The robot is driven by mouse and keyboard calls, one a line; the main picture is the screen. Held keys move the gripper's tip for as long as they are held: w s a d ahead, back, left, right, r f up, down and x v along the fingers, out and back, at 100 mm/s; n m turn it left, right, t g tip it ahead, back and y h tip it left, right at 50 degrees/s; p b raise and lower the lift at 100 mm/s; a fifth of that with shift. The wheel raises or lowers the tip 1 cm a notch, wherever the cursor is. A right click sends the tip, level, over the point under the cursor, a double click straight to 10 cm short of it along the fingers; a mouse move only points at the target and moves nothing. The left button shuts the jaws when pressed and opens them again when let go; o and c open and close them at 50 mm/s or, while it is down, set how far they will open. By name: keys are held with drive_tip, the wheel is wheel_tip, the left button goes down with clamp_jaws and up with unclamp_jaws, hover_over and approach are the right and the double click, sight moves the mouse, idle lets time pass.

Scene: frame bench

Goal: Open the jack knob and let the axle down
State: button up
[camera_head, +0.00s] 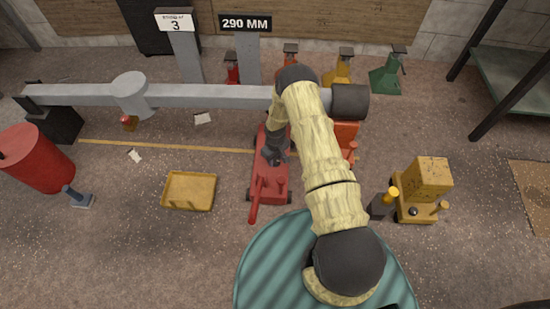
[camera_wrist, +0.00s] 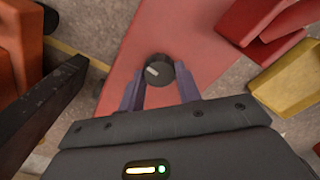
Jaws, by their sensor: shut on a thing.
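The red jack (camera_head: 270,188) stands on the floor below the axle (camera_head: 215,96), its long handle pointing toward me. The axle is a grey beam running across the picture, with a round bulge at left and a dark drum at its right end. The jack knob (camera_wrist: 158,69) is dark and round with a pale mark, on the jack's red top in the wrist view. My gripper (camera_wrist: 160,80) is shut on the knob, one finger on each side. In the head view my gripper (camera_head: 275,152) is partly hidden by my sleeved arm, which also covers part of the axle.
Signs read "290 MM" (camera_head: 246,23) and "3" (camera_head: 175,22). A yellow tray (camera_head: 189,191) lies left of the jack. A red cylinder (camera_head: 37,160) stands at far left and a yellow machine (camera_head: 428,180) at right. Several coloured stands are behind the axle.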

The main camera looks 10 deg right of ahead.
sight(275, 160)
drive_tip(key=o, duration=1)
drive_tip(key=shift+c, duration=0.2)
wheel_tip(275, 160, up, 17)
drive_tip(key=p, duration=0.7)
drive_tip(key=shift+r, duration=0.2)
